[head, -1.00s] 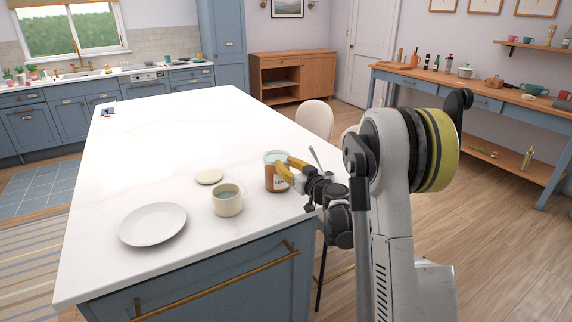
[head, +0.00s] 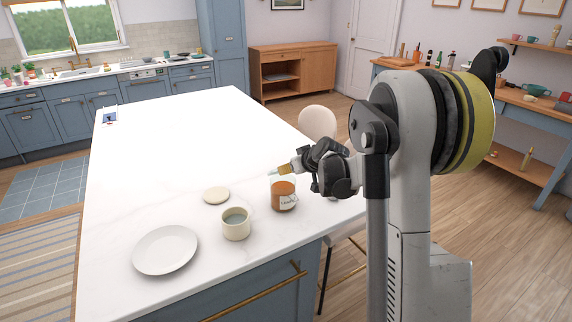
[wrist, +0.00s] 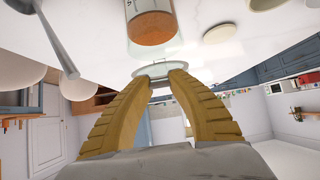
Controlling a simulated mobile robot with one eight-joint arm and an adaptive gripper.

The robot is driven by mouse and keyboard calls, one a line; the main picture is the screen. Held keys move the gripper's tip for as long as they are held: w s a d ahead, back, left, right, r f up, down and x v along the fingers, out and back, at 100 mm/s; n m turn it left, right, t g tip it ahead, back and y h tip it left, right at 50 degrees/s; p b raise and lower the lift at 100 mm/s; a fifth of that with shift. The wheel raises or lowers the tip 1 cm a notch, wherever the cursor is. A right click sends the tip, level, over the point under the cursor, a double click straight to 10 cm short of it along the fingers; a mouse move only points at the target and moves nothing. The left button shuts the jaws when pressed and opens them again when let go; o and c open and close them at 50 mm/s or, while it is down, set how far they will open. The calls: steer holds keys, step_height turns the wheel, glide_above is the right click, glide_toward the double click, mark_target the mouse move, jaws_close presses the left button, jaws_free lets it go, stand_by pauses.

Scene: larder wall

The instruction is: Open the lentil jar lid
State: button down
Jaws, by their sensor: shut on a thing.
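The lentil jar (head: 284,195) is clear glass with orange-brown lentils and a white label. It stands upright on the white island top near its right edge. It also shows in the wrist view (wrist: 152,26), upside down at the top. My gripper (head: 279,170) is just above the jar mouth. In the wrist view its yellow fingertips (wrist: 162,78) are shut on the clear round lid (wrist: 156,69). The lid shows beyond the jar's mouth end. I cannot tell whether it still touches the jar.
A cream mug (head: 236,225) stands left of the jar on the island (head: 150,150). A cream disc (head: 217,195) lies behind the mug, and a pale plate (head: 165,250) is at the front left. A chair (head: 318,122) stands beyond the right edge. The far island top is mostly clear.

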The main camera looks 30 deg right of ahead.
steer(key=shift+r, duration=0.25)
steer(key=shift+w+g+p, duration=0.25)
steer(key=shift+g+p, duration=0.15)
steer(key=shift+p, duration=0.1)
steer(key=shift+w+r+g+p, duration=0.7)
steer(key=shift+r+g+p, duration=0.15)
steer(key=shift+p, duration=0.4)
steer(key=w+g+p, duration=0.1)
steer(key=w+r+g+p, duration=0.1)
steer(key=g+p, duration=0.1)
steer(key=w+g+p, duration=0.1)
steer(key=w, duration=0.1)
steer(key=shift+a+r+g+h, duration=0.2)
steer(key=shift+r+g+h, duration=0.05)
steer(key=shift+r+h, duration=0.05)
steer(key=shift+w+g+p, duration=0.35)
steer(key=shift+g+p, duration=0.05)
steer(key=shift+p, duration=0.15)
steer(key=shift+w, duration=0.25)
steer(key=shift+w+f, duration=0.25)
steer(key=shift+w, duration=0.3)
steer(key=shift+s+r, duration=0.15)
steer(key=shift+s, duration=0.05)
